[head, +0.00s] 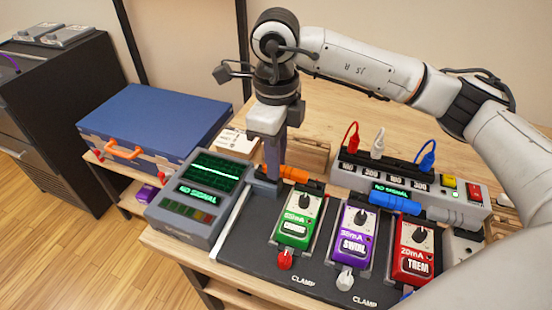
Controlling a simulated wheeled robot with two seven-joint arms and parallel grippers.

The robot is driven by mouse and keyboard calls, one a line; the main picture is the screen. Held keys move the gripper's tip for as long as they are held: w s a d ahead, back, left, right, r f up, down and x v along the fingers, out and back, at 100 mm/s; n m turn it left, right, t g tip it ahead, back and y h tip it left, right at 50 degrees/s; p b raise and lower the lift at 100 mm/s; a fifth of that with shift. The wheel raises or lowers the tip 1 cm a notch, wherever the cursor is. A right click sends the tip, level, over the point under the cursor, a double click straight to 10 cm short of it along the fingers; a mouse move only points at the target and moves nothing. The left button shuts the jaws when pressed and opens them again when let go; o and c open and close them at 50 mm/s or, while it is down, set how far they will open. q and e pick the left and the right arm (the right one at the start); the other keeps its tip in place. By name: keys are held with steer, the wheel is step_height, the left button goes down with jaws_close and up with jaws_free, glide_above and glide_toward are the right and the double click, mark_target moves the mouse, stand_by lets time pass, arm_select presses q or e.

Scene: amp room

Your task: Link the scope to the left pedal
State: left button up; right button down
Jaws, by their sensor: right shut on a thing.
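The scope (222,213) is a grey box with green screens at the left of the table. The left pedal (296,228) is green and sits on the black board (246,243), right of the scope. My right gripper (270,178) points down between the scope and the left pedal, near the pedal's back edge. It is shut on the left end of what looks like an orange plug or link piece (303,176), which extends right behind the green pedal. The fingers hide its held end, and I cannot tell if it touches the pedal. My left gripper is not in view.
A purple pedal (353,236) and red pedal (414,252) stand to the right, with a blue plug piece (394,203) behind them. A grey supply unit (350,178) with red, white and blue leads stands behind. A blue case (160,115) is at left.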

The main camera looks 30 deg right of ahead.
steer(key=shift+r, duration=0.1)
steer(key=c, duration=1.2)
jaws_free()
steer(key=shift+r+p, duration=2.2)
steer(key=shift+r, duration=1.3)
